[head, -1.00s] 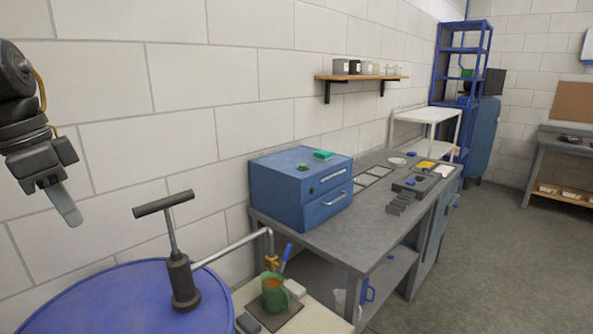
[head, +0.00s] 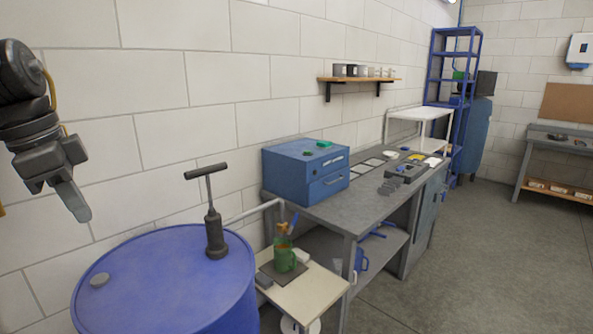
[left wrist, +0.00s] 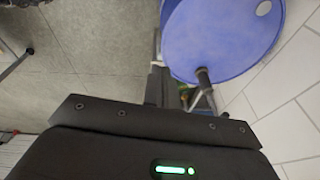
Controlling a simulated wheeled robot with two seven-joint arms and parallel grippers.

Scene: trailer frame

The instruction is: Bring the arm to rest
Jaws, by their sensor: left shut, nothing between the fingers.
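My left gripper (head: 80,208) hangs at the left edge of the head view, pointing down, shut and empty in front of the white block wall. In the left wrist view its dark fingers (left wrist: 157,85) point away from the camera, with nothing between them. It is clear of the blue drum (head: 130,285), which stands to its lower right in the head view. The drum also shows in the left wrist view (left wrist: 215,35). My right gripper is in neither view.
Behind is a grey workbench (head: 345,208) with a blue drawer box (head: 290,175). Open floor (head: 450,270) lies right.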

